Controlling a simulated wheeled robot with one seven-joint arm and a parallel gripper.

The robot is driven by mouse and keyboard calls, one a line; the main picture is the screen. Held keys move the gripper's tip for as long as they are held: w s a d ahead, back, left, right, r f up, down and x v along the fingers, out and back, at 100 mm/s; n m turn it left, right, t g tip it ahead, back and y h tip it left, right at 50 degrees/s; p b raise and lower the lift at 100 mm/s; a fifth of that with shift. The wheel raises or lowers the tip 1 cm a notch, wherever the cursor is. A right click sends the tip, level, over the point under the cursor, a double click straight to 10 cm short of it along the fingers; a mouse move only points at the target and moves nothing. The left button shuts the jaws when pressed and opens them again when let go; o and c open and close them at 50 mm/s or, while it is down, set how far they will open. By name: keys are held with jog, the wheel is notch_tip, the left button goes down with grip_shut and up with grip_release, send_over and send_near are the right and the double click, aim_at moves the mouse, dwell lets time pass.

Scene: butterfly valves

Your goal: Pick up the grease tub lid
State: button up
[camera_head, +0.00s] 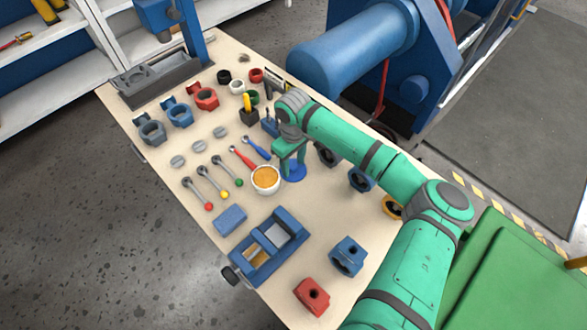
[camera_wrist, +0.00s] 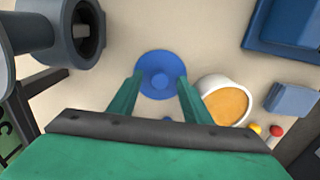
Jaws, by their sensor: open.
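The grease tub lid is a round blue disc (camera_head: 294,172) with a small raised knob, lying on the table. It also shows in the wrist view (camera_wrist: 158,72), ahead of and between my fingertips. My gripper (camera_head: 291,163) is open and empty over the lid, pointing down. In the wrist view its green fingers (camera_wrist: 160,82) frame the lid's left and right edges. I cannot tell whether they touch it. The white grease tub (camera_head: 265,190), open and filled with orange grease, stands close beside the lid; in the wrist view the tub (camera_wrist: 205,86) is next to the right finger.
A red screwdriver-like tool (camera_head: 242,157) and a blue one (camera_head: 257,147) lie behind the tub. A blue vise (camera_head: 284,228) and a blue block (camera_head: 230,219) are in front. Several valve bodies (camera_head: 348,256) stand along the right side. A large grey valve part (camera_wrist: 80,40) is at the wrist view's left.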

jog(key=c, duration=1.1)
jog(key=shift+c, duration=0.2)
